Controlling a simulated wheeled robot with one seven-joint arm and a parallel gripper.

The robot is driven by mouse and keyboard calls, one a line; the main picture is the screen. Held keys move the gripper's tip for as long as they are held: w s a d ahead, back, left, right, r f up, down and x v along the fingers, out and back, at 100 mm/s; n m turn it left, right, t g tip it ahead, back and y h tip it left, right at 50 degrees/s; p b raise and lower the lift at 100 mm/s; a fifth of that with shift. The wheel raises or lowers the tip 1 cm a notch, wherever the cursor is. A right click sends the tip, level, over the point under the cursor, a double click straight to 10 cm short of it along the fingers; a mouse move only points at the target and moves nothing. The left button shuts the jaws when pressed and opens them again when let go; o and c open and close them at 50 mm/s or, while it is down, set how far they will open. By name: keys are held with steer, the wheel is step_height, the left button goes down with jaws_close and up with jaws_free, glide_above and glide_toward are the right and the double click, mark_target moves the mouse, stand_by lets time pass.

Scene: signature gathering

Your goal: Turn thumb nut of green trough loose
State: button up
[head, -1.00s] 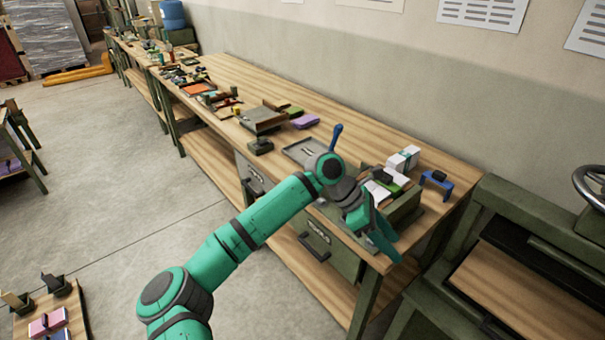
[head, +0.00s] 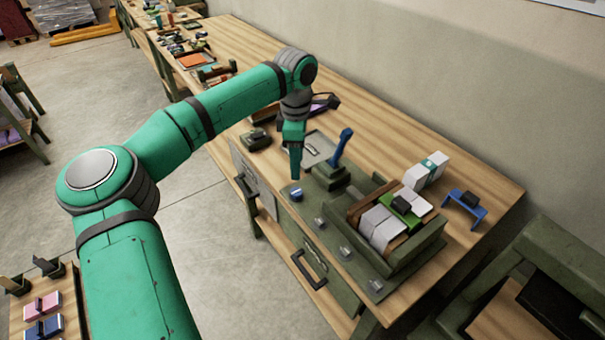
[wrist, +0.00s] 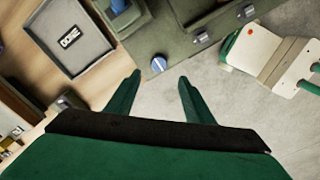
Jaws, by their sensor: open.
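The green trough (head: 413,258) stands at the right end of the workbench, holding white paper blocks (head: 382,226) and a green piece (head: 401,207). A blue ridged knob (head: 296,194), which looks like the thumb nut, sits at the left front end of the trough's green base plate. It also shows in the wrist view (wrist: 158,64). My gripper (head: 295,177) points down just above the knob in the head view. In the wrist view my open gripper (wrist: 159,76) has the knob just beyond its fingertips, roughly centred between them. Contact is not visible.
A blue-handled lever (head: 341,147) rises behind the knob. Small clear knobs (head: 320,223) line the base plate's front edge. A grey tray labelled DONE (wrist: 65,40) lies close by. A blue stand (head: 463,207) and a white block (head: 426,171) are behind the trough.

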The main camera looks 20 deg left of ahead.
mark_target(297, 191)
step_height(297, 191, down, 11)
steer(key=shift+a+r, duration=0.1)
steer(key=shift+r, duration=0.1)
stand_by(0.3)
steer(key=shift+w, duration=0.1)
steer(key=c, duration=1)
